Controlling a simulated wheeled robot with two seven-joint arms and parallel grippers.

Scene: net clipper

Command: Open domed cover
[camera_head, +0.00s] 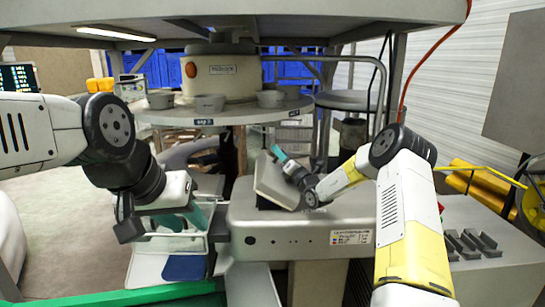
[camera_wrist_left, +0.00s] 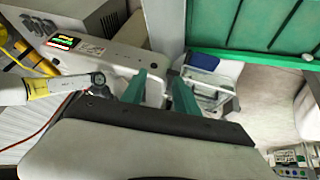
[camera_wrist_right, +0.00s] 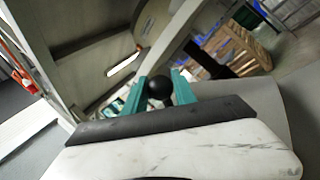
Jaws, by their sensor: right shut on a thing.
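The light grey machine (camera_head: 300,238) stands in the middle of the head view. A pale cover (camera_head: 268,185) sits tilted on its top, partly hidden behind my right wrist. My right gripper (camera_head: 279,153) is at the cover's upper edge. In the right wrist view, its teal fingers (camera_wrist_right: 158,88) are shut on a round black knob (camera_wrist_right: 160,87). The link between knob and cover is hard to see. My left gripper (camera_head: 196,217) is left of the machine, above a wire-framed tray (camera_head: 150,244). Its fingers stand apart and empty in the left wrist view (camera_wrist_left: 158,88).
A round table (camera_head: 230,117) with several grey bowls and a large beige pot (camera_head: 219,77) stands behind the machine. A shelf (camera_head: 240,15) hangs overhead. A blue pad (camera_head: 185,267) lies at the tray. A green edge (camera_head: 120,298) runs along the front left.

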